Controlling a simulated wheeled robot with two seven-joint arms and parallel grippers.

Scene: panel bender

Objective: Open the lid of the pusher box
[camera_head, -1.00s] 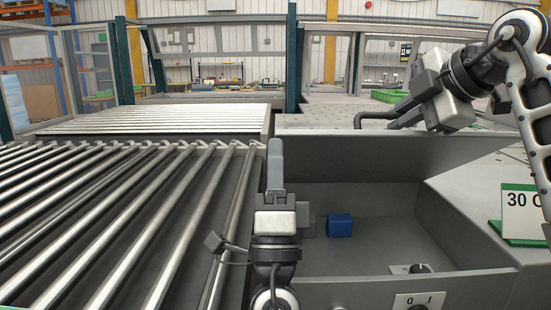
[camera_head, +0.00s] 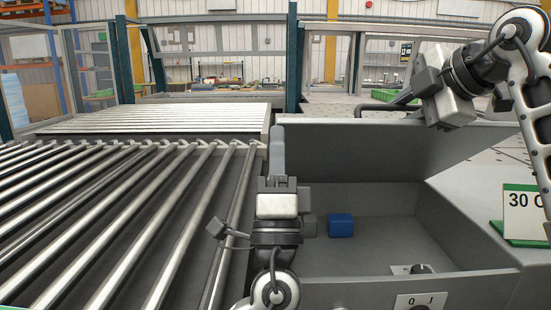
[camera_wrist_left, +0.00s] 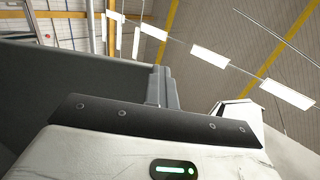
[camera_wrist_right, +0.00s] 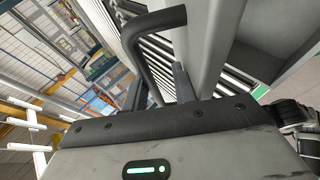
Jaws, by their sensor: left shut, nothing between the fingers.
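The pusher box (camera_head: 470,290) is grey, at the right of centre in the head view, and its inside shows. Its grey lid (camera_head: 370,160) stands raised and steeply tilted at the back. A dark bar handle (camera_head: 367,108) shows by the lid's top edge, and also in the right wrist view (camera_wrist_right: 140,48). My right gripper (camera_head: 408,99) is at the handle; its fingers (camera_wrist_right: 161,90) are apart with part of the bar between them. My left gripper (camera_head: 277,140) is shut and empty, fingers pointing up beside the lid's left edge. I cannot tell whether they touch it.
A small blue block (camera_head: 340,225) lies inside the box. Metal rollers (camera_head: 120,220) fill the left side. A "30" sign (camera_head: 524,212) stands right of the box. A knob (camera_head: 420,268) is at the box's front. Green posts (camera_head: 293,60) stand behind.

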